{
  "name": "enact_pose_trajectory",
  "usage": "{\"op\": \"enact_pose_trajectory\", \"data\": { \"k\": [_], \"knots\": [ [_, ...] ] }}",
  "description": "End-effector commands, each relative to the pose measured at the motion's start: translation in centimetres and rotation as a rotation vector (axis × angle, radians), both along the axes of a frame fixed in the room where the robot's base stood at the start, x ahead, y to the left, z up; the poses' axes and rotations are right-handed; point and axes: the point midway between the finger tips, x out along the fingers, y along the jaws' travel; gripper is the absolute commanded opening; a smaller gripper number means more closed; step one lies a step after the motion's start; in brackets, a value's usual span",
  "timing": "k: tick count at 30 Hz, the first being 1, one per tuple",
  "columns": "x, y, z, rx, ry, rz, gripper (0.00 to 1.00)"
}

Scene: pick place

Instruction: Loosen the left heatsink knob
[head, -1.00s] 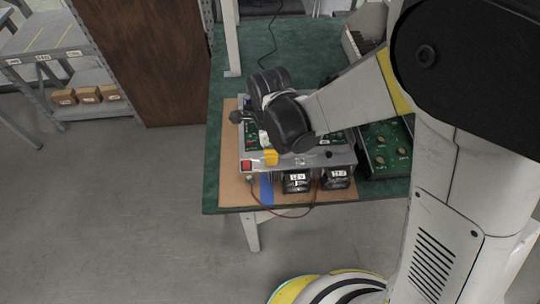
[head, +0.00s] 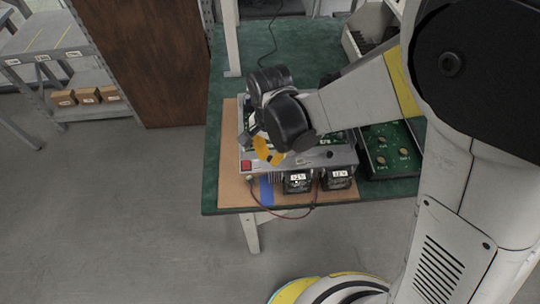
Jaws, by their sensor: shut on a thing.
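A grey power unit (head: 344,159) with a red switch (head: 246,166) stands on a brown board on the green bench. Two black labelled blocks, apparently its heatsinks, sit at its front: the left one (head: 297,184) and the right one (head: 338,181). A small dark knob (head: 329,154) shows on the right of the unit's top. My gripper (head: 269,153), with yellow parts showing, reaches down at the unit's left front, above and left of the left heatsink. It is shut on what seems to be the left heatsink knob, which my gripper and wrist hide.
A red cable (head: 285,216) loops below the board's front edge. A dark tray with a green circuit board (head: 391,146) stands right of the unit. A grey bin (head: 361,40) is at the back right. The bench's left side (head: 214,150) is clear.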

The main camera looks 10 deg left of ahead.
Motion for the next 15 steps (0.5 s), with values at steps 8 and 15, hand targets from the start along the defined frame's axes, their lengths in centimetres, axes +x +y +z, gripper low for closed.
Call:
{"op": "enact_pose_trajectory", "data": {
  "k": [8,15],
  "knots": [
    [0.01,0.01,-0.03,0.000,0.000,0.261,0.00],
    [0.01,0.01,-0.03,0.000,0.000,0.489,0.00]
  ]
}}
